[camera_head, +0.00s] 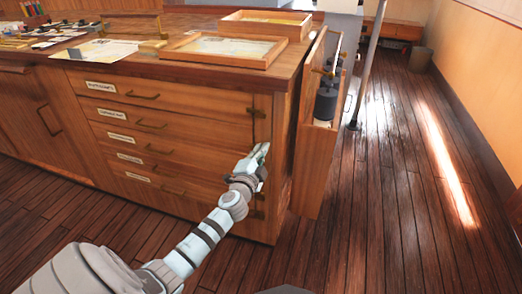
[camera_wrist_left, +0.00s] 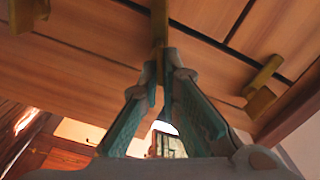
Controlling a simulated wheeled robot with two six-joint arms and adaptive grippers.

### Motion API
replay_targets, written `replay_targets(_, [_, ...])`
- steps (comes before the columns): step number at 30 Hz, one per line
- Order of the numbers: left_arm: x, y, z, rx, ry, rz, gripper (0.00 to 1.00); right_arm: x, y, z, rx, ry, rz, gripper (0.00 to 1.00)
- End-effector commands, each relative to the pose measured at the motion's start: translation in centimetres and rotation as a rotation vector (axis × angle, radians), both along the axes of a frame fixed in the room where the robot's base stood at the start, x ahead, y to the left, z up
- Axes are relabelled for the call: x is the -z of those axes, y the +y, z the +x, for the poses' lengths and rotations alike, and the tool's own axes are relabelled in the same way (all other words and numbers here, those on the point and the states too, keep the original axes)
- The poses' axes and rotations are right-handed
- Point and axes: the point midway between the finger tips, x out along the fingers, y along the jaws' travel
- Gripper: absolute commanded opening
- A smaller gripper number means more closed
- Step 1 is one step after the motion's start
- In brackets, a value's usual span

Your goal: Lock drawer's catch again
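A wooden chest (camera_head: 272,225) has several labelled drawers (camera_head: 165,125) with brass handles, and all look shut. Small brass catches sit along the right side of the drawer fronts; one shows by the upper drawers (camera_head: 251,110). My left gripper (camera_head: 262,152) is at the right end of the middle drawers, against the front. In the left wrist view, its fingertips (camera_wrist_left: 161,65) close in on both sides of a brass catch (camera_wrist_left: 160,25), which fills the narrow gap. Two other brass catches (camera_wrist_left: 262,82) (camera_wrist_left: 25,12) stand free on either side. My right gripper is out of view.
Two shallow wooden trays (camera_head: 225,50) (camera_head: 265,22) and papers (camera_head: 98,49) lie on the chest top. A narrow upright wooden rack (camera_head: 315,150) stands close to the chest's right side. A metal pole (camera_head: 370,65) stands beyond it. The floor (camera_head: 400,215) to the right is clear.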

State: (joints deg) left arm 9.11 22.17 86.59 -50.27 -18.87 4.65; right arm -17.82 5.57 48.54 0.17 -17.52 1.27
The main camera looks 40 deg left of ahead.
Motion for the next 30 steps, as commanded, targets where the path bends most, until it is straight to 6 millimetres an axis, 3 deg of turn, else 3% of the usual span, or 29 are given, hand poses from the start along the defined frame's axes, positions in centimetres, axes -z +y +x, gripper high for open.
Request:
replay_targets(15, [0.4, -0.1, 0.0, 0.0, 0.118, 0.336, 0.0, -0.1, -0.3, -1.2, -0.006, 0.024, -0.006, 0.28])
replay_targets(30, [0.6, -0.1, 0.0, 0.002, 0.141, 0.4, 0.0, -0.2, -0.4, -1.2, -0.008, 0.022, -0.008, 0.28])
